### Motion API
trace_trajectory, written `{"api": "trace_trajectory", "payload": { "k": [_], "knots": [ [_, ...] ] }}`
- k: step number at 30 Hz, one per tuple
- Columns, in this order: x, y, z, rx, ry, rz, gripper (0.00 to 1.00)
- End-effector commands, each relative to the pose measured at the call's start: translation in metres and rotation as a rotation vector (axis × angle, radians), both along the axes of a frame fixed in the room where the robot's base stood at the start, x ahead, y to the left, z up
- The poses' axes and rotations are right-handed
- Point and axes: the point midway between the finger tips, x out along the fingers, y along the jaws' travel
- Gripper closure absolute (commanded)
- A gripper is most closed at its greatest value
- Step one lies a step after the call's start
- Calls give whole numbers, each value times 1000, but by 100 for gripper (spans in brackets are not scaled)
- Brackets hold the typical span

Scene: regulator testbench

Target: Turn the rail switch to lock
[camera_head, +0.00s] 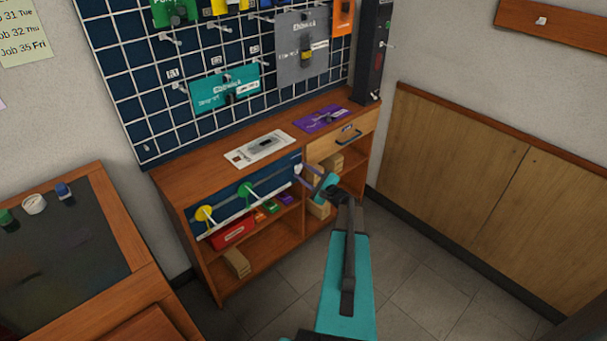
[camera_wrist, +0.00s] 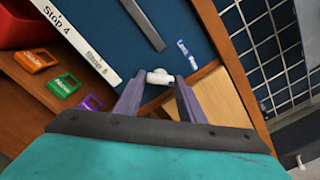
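The rail switch appears to be the small white knob (camera_head: 298,169) at the right end of the blue panel on the cabinet front. In the wrist view the white knob (camera_wrist: 159,77) lies between the tips of my purple fingers. My gripper (camera_wrist: 161,84) is open, with a finger on each side of the knob and small gaps visible. It also shows in the head view (camera_head: 309,177), reaching the panel's right end. A small blue-and-white label (camera_wrist: 186,53) sits beside the knob; I cannot read it.
A white rail strip (camera_wrist: 80,45) marked with stops runs along the panel. A red box (camera_head: 232,232) and small coloured tags stand on the shelf below. A wooden drawer (camera_head: 345,138) is just right.

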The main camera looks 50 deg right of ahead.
Motion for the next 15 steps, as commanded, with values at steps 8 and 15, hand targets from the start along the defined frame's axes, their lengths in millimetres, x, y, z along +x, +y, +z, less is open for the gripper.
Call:
{"api": "trace_trajectory", "payload": {
  "k": [8, 15],
  "knots": [
    [-1, 1, -1, -7, 1, 2, 86],
    [-1, 1, -3, -43, 4, 2, 86]
  ]
}}
